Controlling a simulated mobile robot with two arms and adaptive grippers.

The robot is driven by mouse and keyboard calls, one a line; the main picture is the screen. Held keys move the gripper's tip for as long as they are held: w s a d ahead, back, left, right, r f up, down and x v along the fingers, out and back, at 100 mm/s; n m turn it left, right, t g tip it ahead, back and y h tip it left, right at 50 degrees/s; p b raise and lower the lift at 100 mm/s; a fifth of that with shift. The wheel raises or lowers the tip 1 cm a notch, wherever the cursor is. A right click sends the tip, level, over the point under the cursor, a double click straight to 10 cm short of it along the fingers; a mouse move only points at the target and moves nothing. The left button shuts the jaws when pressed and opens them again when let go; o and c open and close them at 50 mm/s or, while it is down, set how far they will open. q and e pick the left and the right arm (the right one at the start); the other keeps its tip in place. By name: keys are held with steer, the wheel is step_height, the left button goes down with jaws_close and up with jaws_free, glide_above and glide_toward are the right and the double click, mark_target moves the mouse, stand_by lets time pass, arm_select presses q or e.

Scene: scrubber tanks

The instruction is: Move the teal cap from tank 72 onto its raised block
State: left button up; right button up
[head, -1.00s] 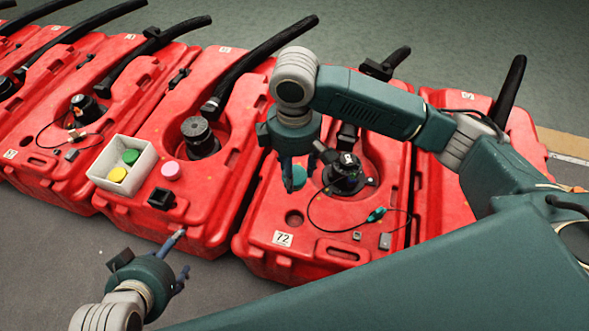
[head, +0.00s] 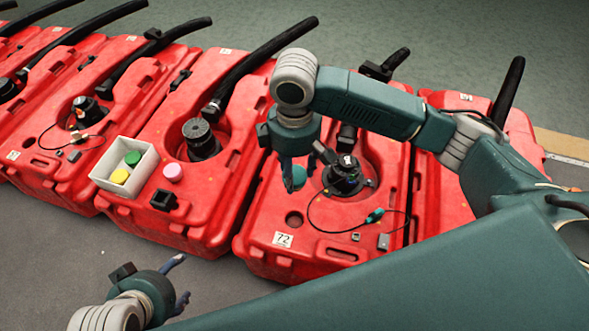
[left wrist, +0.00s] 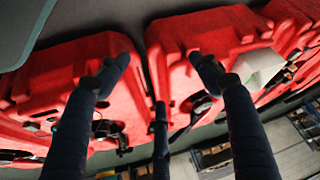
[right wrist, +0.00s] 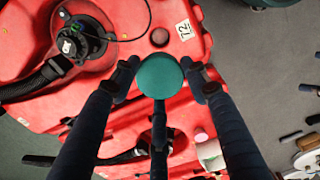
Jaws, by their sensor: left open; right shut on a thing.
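The teal cap (head: 298,178) is between the fingers of my right gripper (head: 293,175), which is shut on it. In the right wrist view the cap (right wrist: 160,76) is round and sits between the fingertips. It is over red tank 72 (head: 262,255), near the round dark recess (head: 294,218); I cannot tell the gap below it. A small grey block (head: 384,241) and a smaller square piece (head: 356,237) are on tank 72's front part; I cannot tell which is the raised block. My left gripper (head: 178,281) is open and empty in front of the tanks.
Tank 72 has a black capped fitting (head: 345,178), a thin cable and a teal connector (head: 374,215). The tank to its left carries a white tray (head: 104,181) with green and yellow caps, a pink cap (head: 172,172) and a black box (head: 163,199). Grey floor lies in front.

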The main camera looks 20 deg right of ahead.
mark_target(295, 175)
arm_select(q)
steer(key=shift+s+a+g+p, duration=0.7)
steer(key=shift+s+g, duration=0.3)
steer(key=shift+s, duration=1.25)
arm_select(e)
steer(key=shift+r, duration=0.55)
steer(key=shift+r+p, duration=0.3)
steer(key=shift+p, duration=0.2)
steer(key=shift+r+p, duration=0.25)
steer(key=shift+p, duration=0.15)
steer(key=shift+r+p, duration=0.35)
steer(key=shift+p, duration=0.1)
arm_select(q)
steer(key=s+x, duration=0.2)
steer(key=x, duration=0.9)
steer(key=shift+f+g+p, duration=0.4)
steer(key=shift+f, duration=0.4)
arm_select(e)
steer(key=shift+r, duration=0.3)
arm_select(q)
steer(key=shift+s, duration=0.15)
